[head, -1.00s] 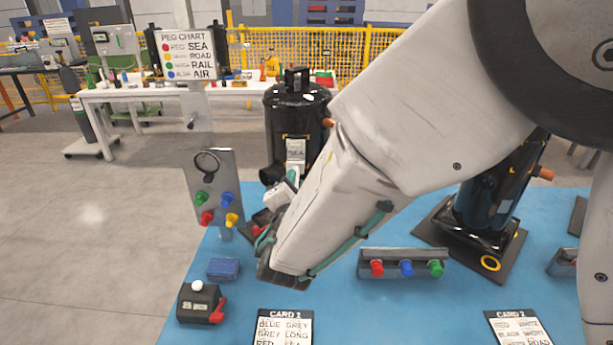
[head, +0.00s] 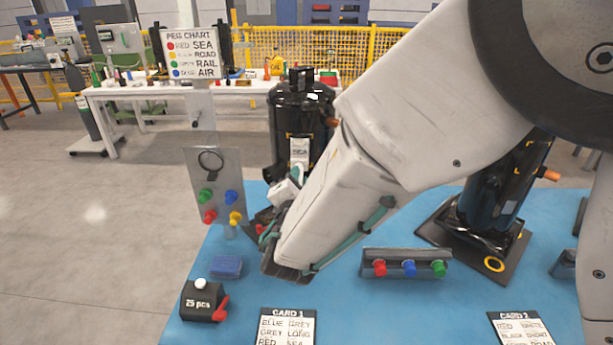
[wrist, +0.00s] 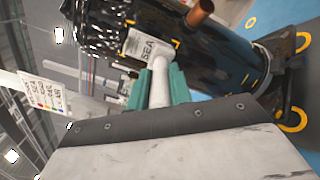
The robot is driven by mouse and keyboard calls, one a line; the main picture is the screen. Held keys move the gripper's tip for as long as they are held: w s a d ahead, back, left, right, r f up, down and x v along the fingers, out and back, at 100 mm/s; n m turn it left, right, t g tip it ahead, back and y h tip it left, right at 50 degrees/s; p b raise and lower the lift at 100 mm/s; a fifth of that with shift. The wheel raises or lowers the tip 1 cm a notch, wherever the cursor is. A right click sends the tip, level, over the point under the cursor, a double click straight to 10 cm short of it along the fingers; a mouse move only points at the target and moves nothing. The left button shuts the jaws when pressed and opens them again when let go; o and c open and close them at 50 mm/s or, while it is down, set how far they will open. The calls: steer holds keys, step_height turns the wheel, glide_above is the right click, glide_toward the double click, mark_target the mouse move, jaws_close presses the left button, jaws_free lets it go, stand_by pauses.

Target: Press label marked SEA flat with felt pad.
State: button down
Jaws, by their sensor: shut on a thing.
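The label marked SEA (wrist: 149,48) is a white rectangle on the side of the black compressor (wrist: 205,50). It also shows in the head view (head: 299,148) on the compressor at the back of the blue mat. My gripper (wrist: 159,88) has teal fingers shut on a pale, slim piece, seemingly the felt pad (wrist: 159,75). The pad's far end overlaps the label's lower edge in the wrist view. I cannot tell whether it touches. In the head view my arm hides most of the gripper; teal shows just below the label.
A copper stub (wrist: 201,12) sticks out of the compressor near the label. A grey panel with coloured pegs (head: 216,185) stands left of my gripper. A peg rail (head: 405,262), a blue block (head: 227,267) and a second compressor (head: 490,205) are on the blue mat (head: 345,300).

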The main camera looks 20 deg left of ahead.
steer(key=shift+v, duration=1.75)
